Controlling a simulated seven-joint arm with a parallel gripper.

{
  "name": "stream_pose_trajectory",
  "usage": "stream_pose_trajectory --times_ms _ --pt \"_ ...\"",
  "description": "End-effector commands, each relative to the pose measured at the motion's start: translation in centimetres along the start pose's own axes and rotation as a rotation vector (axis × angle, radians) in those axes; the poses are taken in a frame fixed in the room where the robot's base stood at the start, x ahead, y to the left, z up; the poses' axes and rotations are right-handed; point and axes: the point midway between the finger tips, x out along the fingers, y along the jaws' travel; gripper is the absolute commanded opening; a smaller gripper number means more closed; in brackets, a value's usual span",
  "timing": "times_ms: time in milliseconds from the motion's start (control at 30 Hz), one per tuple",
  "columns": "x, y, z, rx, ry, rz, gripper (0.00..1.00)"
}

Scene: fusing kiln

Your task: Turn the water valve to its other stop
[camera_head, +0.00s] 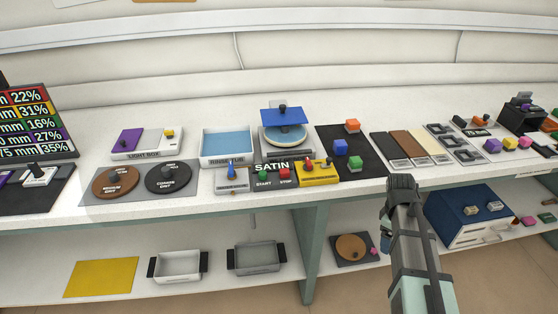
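The water valve (231,177) appears to be the small grey-white block with an upright blue handle at the front edge of the bench. It stands just in front of the rinse tub (205,158), a white tray of blue water. Its handle looks roughly upright, but which stop it rests at is too small to tell. My gripper (400,183) is the dark end of my arm, in front of the bench at right, well away from the valve. Its fingers cannot be made out, and nothing held shows.
Right of the valve are a start/stop panel (275,184) and a yellow box (318,176) with a red lever. Brown and black discs lie left. A kiln (283,135) with a blue lid stands behind. The lower shelf holds trays and a blue-topped cabinet (465,198).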

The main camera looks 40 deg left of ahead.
Motion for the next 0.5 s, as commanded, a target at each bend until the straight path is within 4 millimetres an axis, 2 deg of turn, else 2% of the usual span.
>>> stream_pose_trajectory --times_ms 33,100,500 --pt "-2.1 0.4 -0.9 -0.035 0.007 0.021 0.85" --pt "-4.6 0.6 -1.8 -0.087 0.012 0.043 0.85" --pt "-18.9 -0.1 -6.2 -0.360 0.038 0.164 0.85"
